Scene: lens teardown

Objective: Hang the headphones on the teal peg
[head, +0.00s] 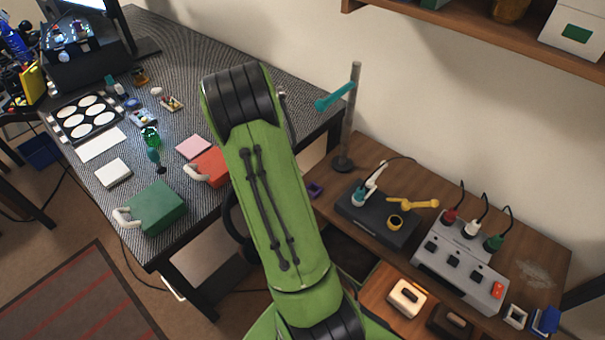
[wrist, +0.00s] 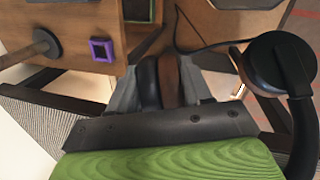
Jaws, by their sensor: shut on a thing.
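The teal peg (head: 335,96) sticks out to the left from near the top of a grey upright pole on the wooden side table. My gripper (wrist: 160,82) shows in the wrist view, with grey fingers shut on a black and brown band between them. This band seems to be part of the headphones, whose round black ear cup (wrist: 280,62) is at the right of the wrist view. In the head view my green arm hides the gripper, and a dark curved part of the headphones (head: 232,218) shows left of the arm. The other ear cup is not clearly visible.
The pole's round base (head: 343,163) stands at the side table's back left corner, with a small purple frame (head: 315,189) close by. A black device (head: 375,222) and a grey switch box (head: 460,272) stand to the right. A wooden shelf (head: 480,33) overhangs at top right.

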